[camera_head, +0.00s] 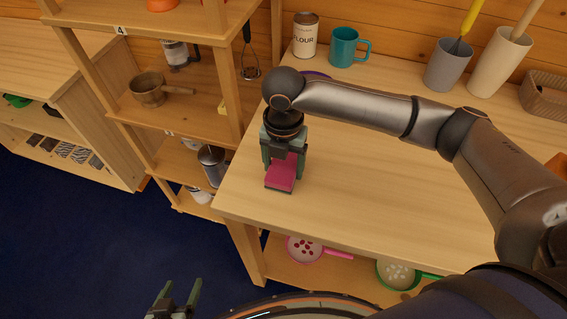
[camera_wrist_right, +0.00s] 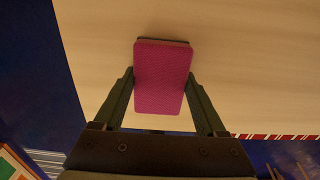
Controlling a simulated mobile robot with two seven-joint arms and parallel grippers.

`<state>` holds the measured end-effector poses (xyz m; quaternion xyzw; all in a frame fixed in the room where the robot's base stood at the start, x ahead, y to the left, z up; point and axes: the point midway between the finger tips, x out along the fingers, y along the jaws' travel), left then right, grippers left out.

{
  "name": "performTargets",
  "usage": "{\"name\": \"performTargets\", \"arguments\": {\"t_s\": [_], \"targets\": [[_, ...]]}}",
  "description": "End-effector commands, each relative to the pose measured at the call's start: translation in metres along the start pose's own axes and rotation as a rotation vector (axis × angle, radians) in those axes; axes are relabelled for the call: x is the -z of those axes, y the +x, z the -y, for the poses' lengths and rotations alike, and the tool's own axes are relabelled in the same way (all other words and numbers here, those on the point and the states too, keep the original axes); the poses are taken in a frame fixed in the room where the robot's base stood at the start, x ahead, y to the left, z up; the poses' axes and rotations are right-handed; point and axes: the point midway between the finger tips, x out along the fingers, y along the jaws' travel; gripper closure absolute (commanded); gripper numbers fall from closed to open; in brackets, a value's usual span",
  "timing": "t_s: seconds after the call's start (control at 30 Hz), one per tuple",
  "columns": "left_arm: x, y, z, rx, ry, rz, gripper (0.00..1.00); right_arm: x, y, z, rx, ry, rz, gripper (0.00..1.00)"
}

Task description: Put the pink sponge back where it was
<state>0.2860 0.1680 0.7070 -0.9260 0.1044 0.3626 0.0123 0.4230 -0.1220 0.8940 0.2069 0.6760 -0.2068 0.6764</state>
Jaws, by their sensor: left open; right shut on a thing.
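The pink sponge (camera_head: 283,175) is in my right gripper (camera_head: 284,160), over the left end of the wooden table (camera_head: 370,160). The right gripper points down and is shut on it. In the right wrist view the sponge (camera_wrist_right: 163,78) lies between the two fingers (camera_wrist_right: 160,105), with a dark layer along its far edge. I cannot tell whether the sponge touches the tabletop. My left gripper (camera_head: 178,300) is open and empty, low at the bottom left over the blue floor.
A flour tin (camera_head: 305,36), teal mug (camera_head: 347,47), grey holder (camera_head: 447,66) and cream holder (camera_head: 498,64) stand along the back. A purple thing (camera_head: 316,74) is partly hidden by my arm. Wooden shelves (camera_head: 185,105) stand left. The middle of the tabletop is clear.

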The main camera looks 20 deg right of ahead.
Motion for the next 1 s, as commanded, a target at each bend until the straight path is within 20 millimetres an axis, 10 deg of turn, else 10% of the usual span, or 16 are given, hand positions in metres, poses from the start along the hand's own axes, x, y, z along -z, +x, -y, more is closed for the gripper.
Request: {"name": "performTargets", "arguments": {"t_s": [0.23, 0.27, 0.47, 1.0], "targets": [[0.001, -0.001, 0.0, 0.0, 0.0, 0.0, 0.25, 0.0, 0.003, 0.0, 0.001, 0.0, 0.0, 0.71], [0.001, -0.001, 0.0, 0.0, 0.0, 0.0, 0.25, 0.0, 0.003, 0.0, 0.0, 0.0, 0.0, 0.24], [0.001, 0.0, 0.0, 0.0, 0.0, 0.0, 0.25, 0.0, 0.002, 0.0, 0.0, 0.0, 0.0, 0.02], [0.002, -0.002, 0.0, 0.0, 0.0, 0.0, 0.25, -0.001, -0.037, -0.001, -0.004, 0.0, 0.004, 0.0]]}}
